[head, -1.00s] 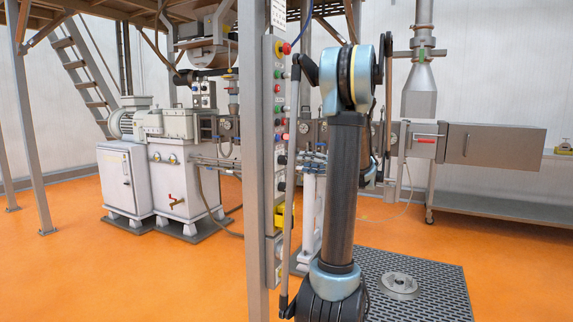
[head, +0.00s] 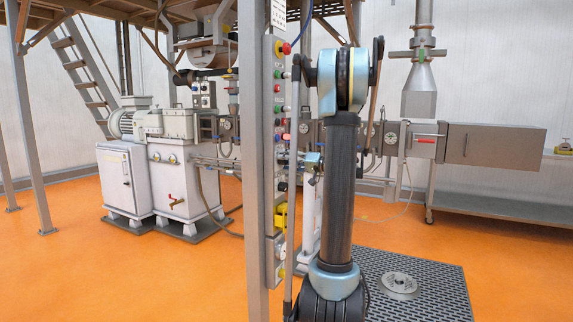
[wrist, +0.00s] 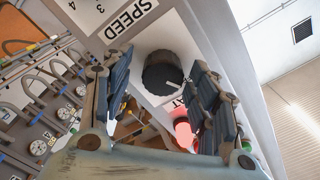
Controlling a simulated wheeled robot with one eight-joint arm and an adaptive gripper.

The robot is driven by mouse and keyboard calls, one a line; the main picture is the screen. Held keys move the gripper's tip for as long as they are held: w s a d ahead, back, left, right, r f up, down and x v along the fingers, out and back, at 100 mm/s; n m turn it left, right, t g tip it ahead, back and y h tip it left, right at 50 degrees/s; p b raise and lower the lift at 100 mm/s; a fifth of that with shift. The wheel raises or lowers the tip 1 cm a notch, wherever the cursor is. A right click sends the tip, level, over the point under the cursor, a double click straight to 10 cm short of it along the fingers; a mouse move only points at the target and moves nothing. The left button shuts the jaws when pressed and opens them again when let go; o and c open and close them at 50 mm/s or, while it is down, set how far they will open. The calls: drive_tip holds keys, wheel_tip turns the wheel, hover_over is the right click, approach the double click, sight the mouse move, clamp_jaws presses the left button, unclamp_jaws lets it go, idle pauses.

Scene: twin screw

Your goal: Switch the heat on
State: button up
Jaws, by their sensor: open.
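The control panel (head: 267,150) is a tall, narrow grey box on a post, with several coloured buttons and knobs; its face is seen nearly edge-on in the head view. In the wrist view, a black round knob (wrist: 161,72) sits below a "SPEED" label (wrist: 130,18). A partly hidden label ending in "AT" is below it, with a red round control (wrist: 183,130) beside it. My gripper (wrist: 160,78) is open and empty. Its fingers flank the knob in the picture; I cannot tell how far away it is. The right finger covers part of the label.
A green control (wrist: 246,145) shows beyond the right finger. Pipes and gauges (wrist: 38,147) fill the left of the wrist view. In the head view, a perforated floor plate (head: 440,290) lies at the right, and open orange floor (head: 110,270) at the left.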

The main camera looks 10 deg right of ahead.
drive_tip(key=c, duration=1.1)
drive_tip(key=shift+o, duration=0.2)
drive_tip(key=shift+m, duration=0.4)
drive_tip(key=m, duration=1.1)
drive_tip(key=shift+d+f, duration=0.1)
drive_tip(key=shift+f, duration=0.1)
drive_tip(key=o, duration=1.1)
drive_tip(key=shift+c, duration=0.2)
